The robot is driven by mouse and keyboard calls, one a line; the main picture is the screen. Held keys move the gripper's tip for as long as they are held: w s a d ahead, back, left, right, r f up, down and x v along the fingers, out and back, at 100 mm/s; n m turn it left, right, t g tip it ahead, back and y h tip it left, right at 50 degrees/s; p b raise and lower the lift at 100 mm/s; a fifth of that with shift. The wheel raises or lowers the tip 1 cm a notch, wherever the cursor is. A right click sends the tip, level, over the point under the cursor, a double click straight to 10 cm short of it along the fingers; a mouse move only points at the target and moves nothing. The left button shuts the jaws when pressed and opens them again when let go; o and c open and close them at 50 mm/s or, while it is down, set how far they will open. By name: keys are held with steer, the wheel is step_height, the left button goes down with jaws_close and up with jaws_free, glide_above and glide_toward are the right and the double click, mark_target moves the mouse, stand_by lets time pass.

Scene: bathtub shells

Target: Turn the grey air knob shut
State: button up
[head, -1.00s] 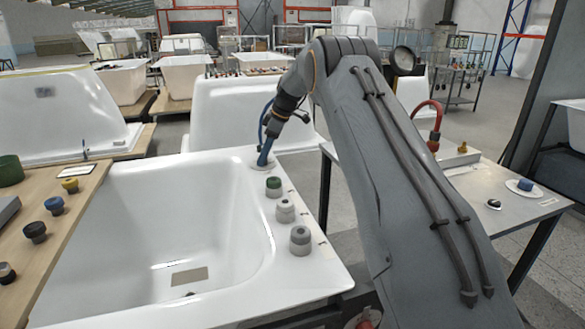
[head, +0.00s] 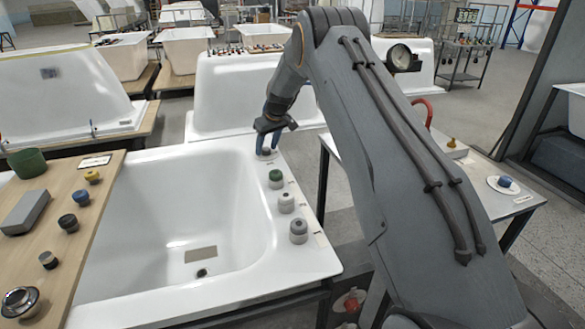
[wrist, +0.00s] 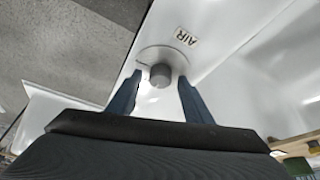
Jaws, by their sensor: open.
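The grey air knob (wrist: 161,75) sits on a round pale plate (wrist: 150,55) with an "AIR" label (wrist: 186,36) beside it in the wrist view. In the head view the knob (head: 266,152) is at the far right corner of the white tub's rim (head: 318,262). My gripper (wrist: 159,82) is open, with its two blue fingers on either side of the knob in the picture. Gaps show between the fingers and the knob. In the head view my gripper (head: 272,138) is over that corner. The fingers' exact height against the knob is hard to tell.
On the same rim, nearer, stand a green-topped knob (head: 275,178), a pale knob (head: 286,202) and a grey-topped knob (head: 299,230). A wooden board (head: 95,215) with loose knobs lies at left. A metal table (head: 480,190) stands at right.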

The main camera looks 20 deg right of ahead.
steer(key=m+h+p, duration=0.1)
steer(key=m+p, duration=0.3)
steer(key=shift+s+a+h+p, duration=0.1)
steer(key=shift+a+h+p, duration=0.1)
steer(key=shift+h+p, duration=0.2)
steer(key=shift+r, duration=0.45)
steer(key=s+f+b+v, duration=0.1)
steer(key=b+v, duration=0.1)
steer(key=v, duration=0.6)
steer(key=s+b, duration=0.1)
steer(key=s, duration=0.8)
steer(key=s+g+b, duration=0.1)
steer(key=s, duration=0.9)
steer(key=s+r+g+b, duration=0.1)
steer(key=s+b, duration=0.1)
steer(key=s, duration=0.7)
steer(key=shift+s+a, duration=0.1)
steer(key=shift+s, duration=0.25)
